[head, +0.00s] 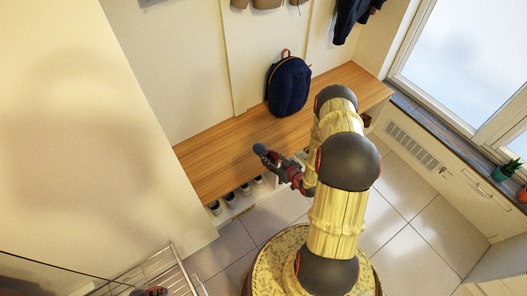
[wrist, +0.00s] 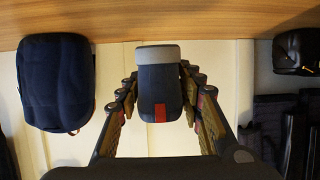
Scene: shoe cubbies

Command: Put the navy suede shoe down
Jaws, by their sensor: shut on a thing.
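The navy suede shoe (head: 260,149) is held at the end of my arm, over the front part of the wooden bench top (head: 225,153). In the wrist view the shoe (wrist: 160,90) sits between the two fingers, with its grey sole facing the bench top (wrist: 180,20) and a red tab in view. My gripper (head: 271,156) is shut on it; the fingers also show in the wrist view (wrist: 160,100). A wall strip shows between sole and bench top there. How high the shoe is above the wood I cannot tell.
A navy backpack (head: 288,86) stands on the bench against the wall, behind the shoe. Several shoes (head: 230,200) sit in cubbies under the bench front. The bench top left of my gripper is clear. A wire rack (head: 165,272) stands at lower left.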

